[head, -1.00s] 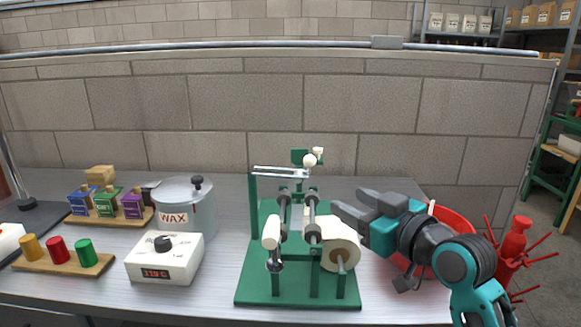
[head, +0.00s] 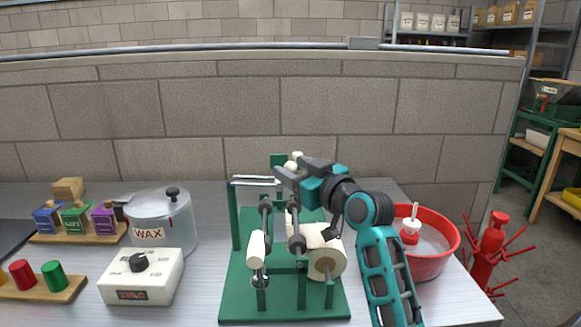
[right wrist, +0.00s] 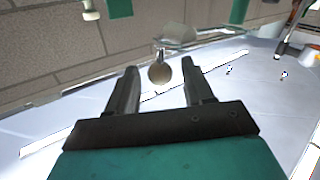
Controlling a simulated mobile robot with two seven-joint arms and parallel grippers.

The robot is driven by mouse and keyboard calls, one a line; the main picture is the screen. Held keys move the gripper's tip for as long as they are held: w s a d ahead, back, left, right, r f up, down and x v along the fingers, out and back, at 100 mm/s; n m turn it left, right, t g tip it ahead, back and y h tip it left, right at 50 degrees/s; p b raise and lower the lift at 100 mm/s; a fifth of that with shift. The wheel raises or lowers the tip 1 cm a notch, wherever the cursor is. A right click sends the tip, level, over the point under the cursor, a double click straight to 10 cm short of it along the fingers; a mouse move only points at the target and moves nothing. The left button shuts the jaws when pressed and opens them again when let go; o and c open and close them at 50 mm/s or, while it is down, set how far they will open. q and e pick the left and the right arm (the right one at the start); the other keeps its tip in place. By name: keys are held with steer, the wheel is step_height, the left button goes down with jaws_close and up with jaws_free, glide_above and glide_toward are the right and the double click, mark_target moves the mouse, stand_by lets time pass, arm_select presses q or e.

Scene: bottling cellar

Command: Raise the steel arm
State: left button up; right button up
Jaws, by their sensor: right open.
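The steel arm (head: 254,181) shows in the head view as a thin, bright, nearly level bar at the top of the green labelling stand (head: 236,215). Its right end is hidden behind my right gripper (head: 287,165). Pale knobs (head: 297,156) show just behind the fingers. In the right wrist view my right gripper (right wrist: 160,68) is open, its two dark fingers apart. A round greyish knob (right wrist: 158,75) appears between the fingertips; I cannot tell whether it belongs to the steel arm or whether they touch. My left gripper is not in view.
A paper roll (head: 326,263) and rollers sit low on the stand. A wax pot (head: 163,222) and a white control box (head: 140,277) stand to its left. A red basin (head: 432,262) stands right, close to my right arm, with a red spiked rack (head: 489,250) beyond.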

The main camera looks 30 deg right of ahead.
steer(key=shift+w, duration=0.85)
steer(key=shift+c, duration=0.2)
jaws_close()
